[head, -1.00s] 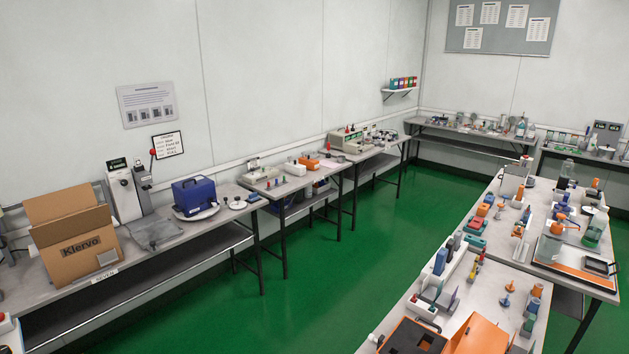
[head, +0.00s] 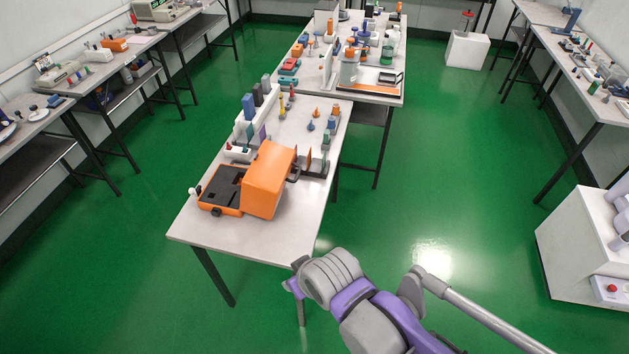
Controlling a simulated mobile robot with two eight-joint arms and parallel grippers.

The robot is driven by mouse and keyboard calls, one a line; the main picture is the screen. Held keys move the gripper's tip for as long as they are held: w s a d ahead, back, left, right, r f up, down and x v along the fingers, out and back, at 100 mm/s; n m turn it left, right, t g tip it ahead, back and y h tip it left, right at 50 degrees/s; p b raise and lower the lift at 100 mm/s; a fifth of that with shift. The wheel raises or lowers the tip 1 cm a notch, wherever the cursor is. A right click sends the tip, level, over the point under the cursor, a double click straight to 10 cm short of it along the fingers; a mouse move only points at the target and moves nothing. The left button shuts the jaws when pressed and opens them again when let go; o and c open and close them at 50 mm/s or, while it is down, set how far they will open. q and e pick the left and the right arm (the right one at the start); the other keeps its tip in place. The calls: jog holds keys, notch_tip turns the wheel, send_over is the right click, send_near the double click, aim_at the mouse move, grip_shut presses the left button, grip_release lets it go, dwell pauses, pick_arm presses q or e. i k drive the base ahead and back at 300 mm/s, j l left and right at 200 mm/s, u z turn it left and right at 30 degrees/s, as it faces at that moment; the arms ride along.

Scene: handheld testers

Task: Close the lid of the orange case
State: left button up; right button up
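The orange case (head: 220,209) lies near the front of the closest table, its dark interior facing up. Its orange lid (head: 270,180) stands open, raised on the right side of the case. My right arm comes in at the bottom right. Its purple and grey end (head: 294,286) is in front of the table's near right corner, well apart from the case. I cannot make out its fingers. My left gripper is not in view.
The table (head: 225,242) has bare top in front of the case. Blocks, a white rack (head: 246,140) and small coloured pieces stand behind it. Another crowded table (head: 385,97) follows behind. Green floor is open on both sides.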

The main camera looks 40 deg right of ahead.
aim_at(262, 186)
jog(key=l+z, duration=0.1)
jog(key=l, duration=0.45)
jog(key=i+l+z, duration=0.1)
jog(key=l, duration=0.45)
jog(key=i+l, duration=0.25)
jog(key=l, duration=0.1)
